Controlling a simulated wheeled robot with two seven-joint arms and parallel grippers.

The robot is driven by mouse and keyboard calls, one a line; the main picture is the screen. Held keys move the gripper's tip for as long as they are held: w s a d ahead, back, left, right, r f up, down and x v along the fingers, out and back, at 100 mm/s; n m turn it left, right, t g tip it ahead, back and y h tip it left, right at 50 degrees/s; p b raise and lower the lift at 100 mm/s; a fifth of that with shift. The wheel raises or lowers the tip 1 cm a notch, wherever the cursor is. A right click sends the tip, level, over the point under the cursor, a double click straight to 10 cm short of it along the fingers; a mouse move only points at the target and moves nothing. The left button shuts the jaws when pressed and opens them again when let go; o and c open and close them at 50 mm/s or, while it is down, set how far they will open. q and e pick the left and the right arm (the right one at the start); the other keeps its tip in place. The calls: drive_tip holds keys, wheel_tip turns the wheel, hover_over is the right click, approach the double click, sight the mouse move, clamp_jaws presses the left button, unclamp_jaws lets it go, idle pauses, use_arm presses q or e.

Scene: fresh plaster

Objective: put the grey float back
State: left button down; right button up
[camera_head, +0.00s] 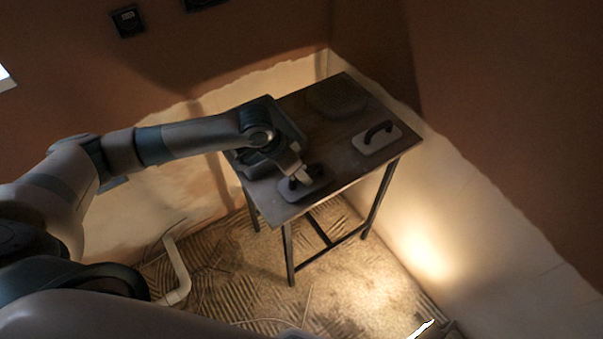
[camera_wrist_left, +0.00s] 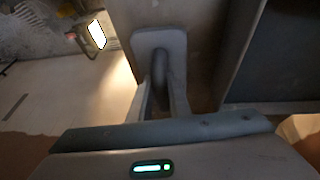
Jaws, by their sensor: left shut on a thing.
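The grey float (camera_head: 317,188) is at the front left edge of the small table (camera_head: 335,165), flat plate down with its handle up. My left gripper (camera_head: 301,179) reaches over the table from the left and is shut on the float's handle. In the left wrist view the float (camera_wrist_left: 172,42) shows its grey plate, and its dark curved handle sits between the fingers of the gripper (camera_wrist_left: 163,103). I cannot tell whether the plate touches the tabletop. My right gripper is not in view.
A second, paler float with a dark handle (camera_head: 377,138) lies at the table's right side. A dark round-edged thing (camera_head: 337,97) lies at the back. Walls stand close behind and right of the table. A bright lamp (camera_wrist_left: 96,33) is on the floor.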

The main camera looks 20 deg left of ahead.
use_arm(q)
drive_tip(key=shift+f+p, duration=0.25)
drive_tip(key=shift+p, duration=0.05)
idle(0.4)
drive_tip(key=c, duration=1.6)
unclamp_jaws()
drive_tip(key=shift+o, duration=0.2)
drive_tip(key=shift+r, duration=0.1)
drive_tip(key=p+v, duration=0.5)
drive_tip(key=p, duration=0.1)
drive_tip(key=shift+s+a+r, duration=0.1)
drive_tip(key=shift+r, duration=0.15)
drive_tip(key=shift+p+v, duration=1.1)
drive_tip(key=shift+p, duration=0.2)
drive_tip(key=shift+a, duration=0.1)
